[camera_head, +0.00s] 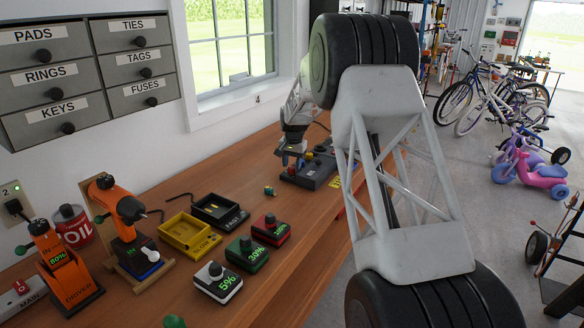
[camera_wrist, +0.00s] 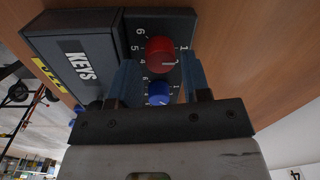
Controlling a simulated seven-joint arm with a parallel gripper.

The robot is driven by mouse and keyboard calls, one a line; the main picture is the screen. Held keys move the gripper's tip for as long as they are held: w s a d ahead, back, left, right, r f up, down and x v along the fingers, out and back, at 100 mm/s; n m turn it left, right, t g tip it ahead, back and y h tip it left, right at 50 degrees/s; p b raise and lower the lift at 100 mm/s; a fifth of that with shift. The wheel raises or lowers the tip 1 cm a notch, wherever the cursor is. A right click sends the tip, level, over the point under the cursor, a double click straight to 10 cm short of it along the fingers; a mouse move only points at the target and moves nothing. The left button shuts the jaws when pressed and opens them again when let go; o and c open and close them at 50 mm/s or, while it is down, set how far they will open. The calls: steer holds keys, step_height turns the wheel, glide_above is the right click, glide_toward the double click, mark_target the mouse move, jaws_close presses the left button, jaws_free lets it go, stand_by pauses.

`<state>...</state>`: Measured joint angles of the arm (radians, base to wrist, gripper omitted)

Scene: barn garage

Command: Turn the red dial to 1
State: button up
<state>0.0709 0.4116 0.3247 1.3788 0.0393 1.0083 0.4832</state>
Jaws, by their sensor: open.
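The red dial (camera_wrist: 160,50) sits on a dark control box (camera_wrist: 130,18) in the wrist view. A short white mark on the dial points toward the right. Digits 4, 5 and 6 show on its left and a 1 on its upper right; its exact setting is hard to tell. A blue dial (camera_wrist: 158,94) is just below it. My gripper (camera_wrist: 160,66) is open and empty, one finger on each side of the dials; I cannot tell whether they touch. In the head view, my gripper (camera_head: 289,157) is over the left end of the control box (camera_head: 312,178).
The box bears a KEYS label (camera_wrist: 82,67). On the wooden bench (camera_head: 190,205) stand several small boxes, including a red (camera_head: 270,230), a green (camera_head: 247,254) and a white one (camera_head: 217,282). An orange drill (camera_head: 125,215) stands left. My arm hides part of the bench.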

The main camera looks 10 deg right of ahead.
mark_target(293, 168)
steer(key=shift+d+r, duration=0.1)
steer(key=shift+r, duration=2.85)
steer(key=shift+s, duration=0.15)
steer(key=shift+s+r, duration=0.15)
steer(key=shift+r, duration=0.05)
steer(key=s+a+r+n, duration=0.1)
steer(key=s+r, duration=0.4)
steer(key=s, duration=0.6)
steer(key=s+a+r+n+t, duration=0.15)
steer(key=s+r, duration=0.35)
steer(key=s, duration=0.6)
steer(key=s+a+r+n, duration=0.15)
steer(key=s+r, duration=0.35)
steer(key=s, duration=0.6)
steer(key=s+a+f+n, duration=0.1)
steer(key=s+f, duration=0.2)
steer(key=s, duration=1.3)
steer(key=s+a+f+n, duration=0.1)
steer(key=s+f, duration=0.2)
steer(key=s, duration=1.3)
steer(key=shift+s+f+t+h, duration=0.3)
steer(key=shift+s+f+t, duration=0.05)
steer(key=shift+s+t, duration=0.1)
